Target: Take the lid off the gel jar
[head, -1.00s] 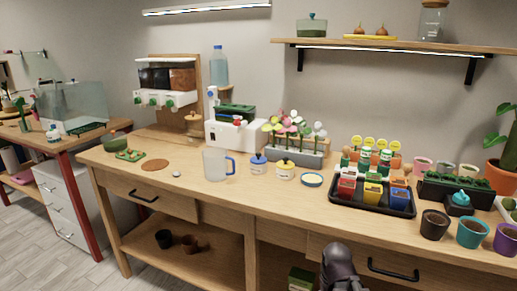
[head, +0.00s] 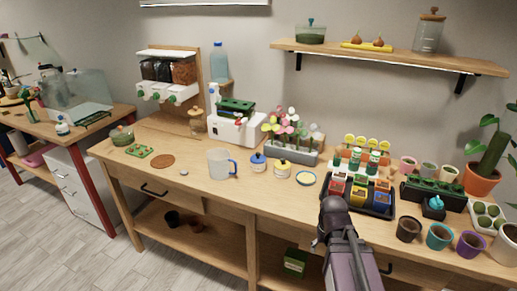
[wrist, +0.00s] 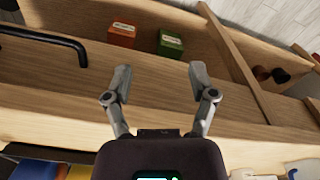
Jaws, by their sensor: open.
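Two small white jars stand near the middle of the bench, one with a blue knobbed lid (head: 258,158) and one with a yellow knobbed lid (head: 282,166). Both lids are on; I cannot read the labels to tell which is the gel jar. My gripper (wrist: 160,78) is open and empty in the wrist view, its fingers spread over the bench's front edge and the lower shelf. In the head view my dark arm rises at the lower right, in front of the black tray; the fingertips are not clear there.
A clear mug (head: 219,166) with a blue handle stands left of the jars, and a shallow round dish (head: 305,179) right of them. A flower planter (head: 290,153) is behind. Bare wood lies in front of the jars.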

